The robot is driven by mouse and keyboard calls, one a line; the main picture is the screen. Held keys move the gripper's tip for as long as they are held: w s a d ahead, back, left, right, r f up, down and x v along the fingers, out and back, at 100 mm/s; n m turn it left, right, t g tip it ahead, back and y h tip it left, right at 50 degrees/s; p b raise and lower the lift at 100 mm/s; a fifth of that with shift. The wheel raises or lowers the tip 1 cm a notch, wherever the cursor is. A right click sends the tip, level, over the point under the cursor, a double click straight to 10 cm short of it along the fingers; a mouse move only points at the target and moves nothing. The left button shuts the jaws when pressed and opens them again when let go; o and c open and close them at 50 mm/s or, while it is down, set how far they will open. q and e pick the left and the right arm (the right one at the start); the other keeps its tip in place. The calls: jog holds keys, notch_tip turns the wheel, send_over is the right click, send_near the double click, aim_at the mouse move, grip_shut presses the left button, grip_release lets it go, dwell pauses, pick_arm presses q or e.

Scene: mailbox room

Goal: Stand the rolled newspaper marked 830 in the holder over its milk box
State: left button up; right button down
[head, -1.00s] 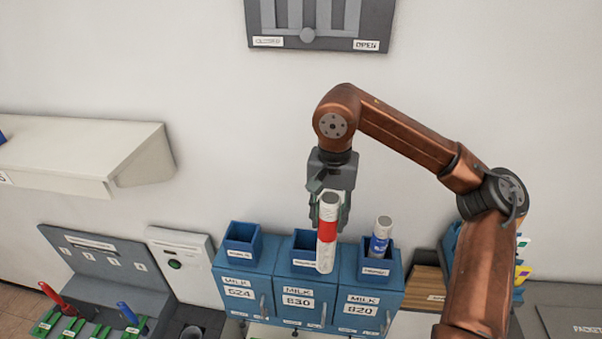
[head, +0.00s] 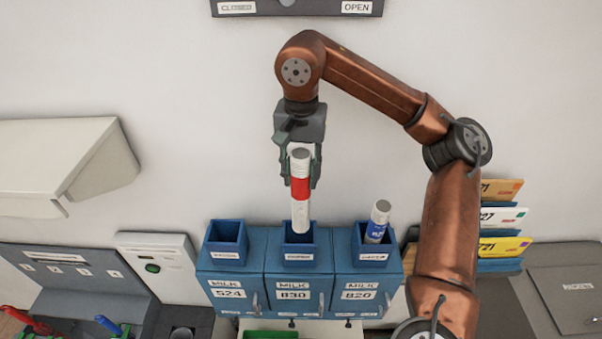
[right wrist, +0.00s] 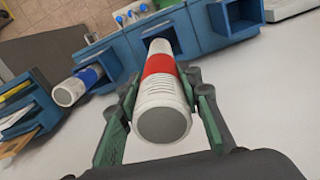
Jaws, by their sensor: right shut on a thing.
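A rolled newspaper (head: 300,211), white with a red band, is upright in my right gripper (head: 300,172). The gripper is shut on it near its top. Its lower end is at the opening of the middle blue holder (head: 299,265), over the milk box marked 830 (head: 294,296); I cannot tell how far inside it is. In the right wrist view the newspaper (right wrist: 161,95) lies between the fingers and points toward the holder (right wrist: 180,35). No number on it is readable. My left gripper is not in view.
Another rolled newspaper (head: 378,221) with a blue band leans in the holder over milk box 820 (head: 358,295). The holder over 524 (head: 225,250) is empty. Coloured envelopes (head: 502,218) stand in a rack at right.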

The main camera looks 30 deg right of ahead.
aim_at(299, 200)
jog(key=shift+w+a+f+b, duration=0.1)
jog(key=shift+w+f+b, duration=0.75)
jog(key=shift+f, duration=0.4)
jog(key=shift+s+f+b, duration=0.25)
jog(key=shift+f+b, duration=0.25)
jog(key=shift+b, duration=0.05)
jog(key=shift+s+f+b, duration=0.2)
jog(key=shift+f+b, duration=0.25)
jog(key=shift+b, duration=0.05)
notch_tip(299, 200, down, 4)
jog(key=b, duration=0.3)
jog(key=shift+w+b, duration=0.15)
jog(key=shift+b, duration=0.15)
jog(key=shift+f, duration=0.4)
notch_tip(299, 200, down, 2)
jog(key=shift+w+f+b, duration=0.1)
jog(key=shift+f+b, duration=0.05)
jog(key=shift+b, duration=0.65)
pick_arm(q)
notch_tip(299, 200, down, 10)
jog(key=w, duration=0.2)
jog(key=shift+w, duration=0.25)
pick_arm(e)
jog(key=shift+f, duration=0.45)
